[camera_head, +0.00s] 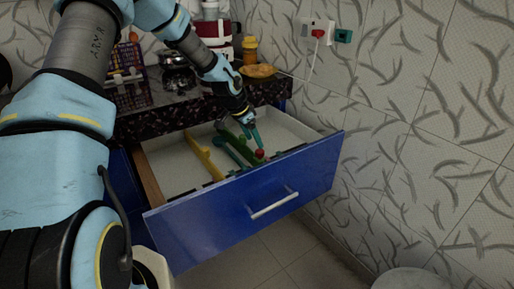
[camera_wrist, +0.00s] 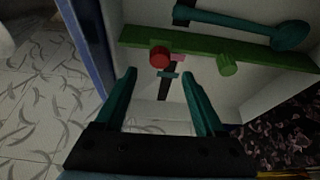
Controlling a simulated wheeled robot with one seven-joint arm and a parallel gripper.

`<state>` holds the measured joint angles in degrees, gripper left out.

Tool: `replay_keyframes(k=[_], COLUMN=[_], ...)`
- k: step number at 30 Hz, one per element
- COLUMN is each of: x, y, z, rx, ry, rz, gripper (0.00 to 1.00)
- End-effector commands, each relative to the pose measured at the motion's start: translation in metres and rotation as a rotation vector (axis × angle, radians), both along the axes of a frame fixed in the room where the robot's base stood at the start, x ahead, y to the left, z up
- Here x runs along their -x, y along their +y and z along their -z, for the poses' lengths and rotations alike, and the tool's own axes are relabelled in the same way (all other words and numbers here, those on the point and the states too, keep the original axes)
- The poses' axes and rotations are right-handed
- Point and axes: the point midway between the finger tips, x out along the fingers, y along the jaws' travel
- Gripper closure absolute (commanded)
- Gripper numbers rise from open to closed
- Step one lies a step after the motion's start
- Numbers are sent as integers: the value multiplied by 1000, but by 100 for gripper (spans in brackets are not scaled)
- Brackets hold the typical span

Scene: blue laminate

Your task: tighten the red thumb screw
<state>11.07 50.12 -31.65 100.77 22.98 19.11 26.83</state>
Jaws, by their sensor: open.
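The red thumb screw (camera_head: 260,154) shows as a small red knob in the open blue drawer, near its front panel. In the wrist view the red thumb screw (camera_wrist: 159,57) is a round red knob beside a green bar (camera_wrist: 200,47). My gripper (camera_head: 252,126) reaches down into the drawer, above and behind the screw in the head view. In the wrist view my gripper (camera_wrist: 162,88) has its two teal fingers apart with nothing between them. The screw lies beyond the fingertips, and I see no contact.
The blue drawer (camera_head: 240,210) is pulled out, with a metal handle. A yellow item (camera_head: 203,155) lies in it. A teal spoon (camera_wrist: 245,24) and a green knob (camera_wrist: 227,65) are near the bar. The dark countertop (camera_head: 170,112) overhangs the drawer's back.

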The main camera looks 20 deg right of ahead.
Motion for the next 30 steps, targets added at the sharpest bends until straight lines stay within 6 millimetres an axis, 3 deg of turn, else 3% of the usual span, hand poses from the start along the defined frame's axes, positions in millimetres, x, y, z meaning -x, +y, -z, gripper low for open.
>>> replay_keyframes(k=[3,9,26,30], x=[1,4,4,9], y=[9,16,19,46], z=[-21,-40,-45,-54], rx=[1,1,-2,-41], ry=[-2,-1,0,9], rz=[-1,1,-2,-63], gripper=[29,29,29,29])
